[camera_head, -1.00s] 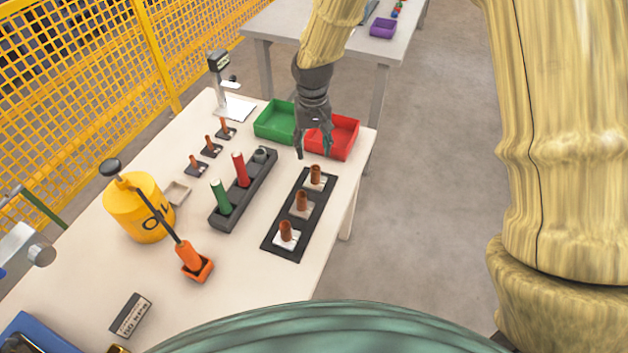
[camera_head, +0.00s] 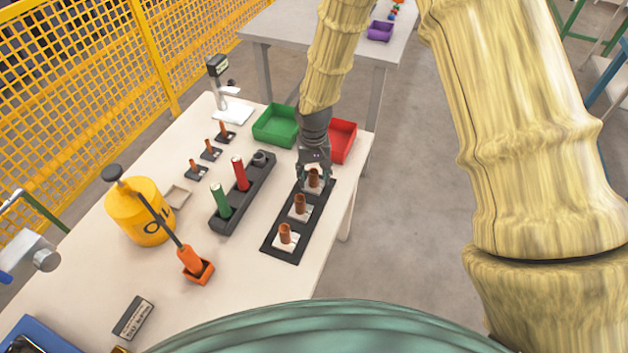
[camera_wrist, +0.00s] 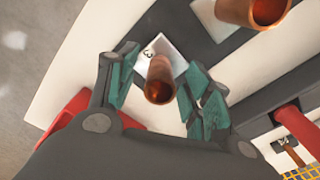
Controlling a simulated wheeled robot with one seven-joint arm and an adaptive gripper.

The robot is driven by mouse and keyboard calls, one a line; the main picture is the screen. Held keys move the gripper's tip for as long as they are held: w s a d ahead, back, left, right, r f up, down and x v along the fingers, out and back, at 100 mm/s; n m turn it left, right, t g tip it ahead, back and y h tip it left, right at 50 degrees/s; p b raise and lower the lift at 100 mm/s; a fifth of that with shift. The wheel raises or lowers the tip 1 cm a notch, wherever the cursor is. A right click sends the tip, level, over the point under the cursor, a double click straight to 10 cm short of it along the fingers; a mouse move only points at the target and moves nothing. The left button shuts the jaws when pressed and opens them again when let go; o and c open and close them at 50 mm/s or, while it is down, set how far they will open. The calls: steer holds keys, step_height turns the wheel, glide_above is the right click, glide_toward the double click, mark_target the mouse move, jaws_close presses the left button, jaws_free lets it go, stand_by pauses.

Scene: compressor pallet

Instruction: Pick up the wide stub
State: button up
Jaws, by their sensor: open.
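Three copper-brown stubs stand upright on white labels along a black strip (camera_head: 270,246) near the table's right edge: a far one (camera_head: 314,178), a middle one (camera_head: 299,204) and a near one (camera_head: 285,233). I cannot tell for sure which is the wide stub. My gripper (camera_head: 314,181) is open over the far stub. In the wrist view, the far stub (camera_wrist: 159,80) stands between the parted green fingers of my gripper (camera_wrist: 158,92), with a gap on both sides. Another stub (camera_wrist: 250,10), at the top right there, looks larger.
A dark holder (camera_head: 228,224) with a green and a red cylinder stands left of the strip. Green (camera_head: 276,125) and red (camera_head: 341,142) trays lie behind my gripper. Three smaller stubs on dark bases, a yellow oil can (camera_head: 140,212) and a scale (camera_head: 232,112) are farther left.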

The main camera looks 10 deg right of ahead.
steer(key=shift+f, duration=0.5)
steer(key=shift+c, duration=0.2)
jaws_close()
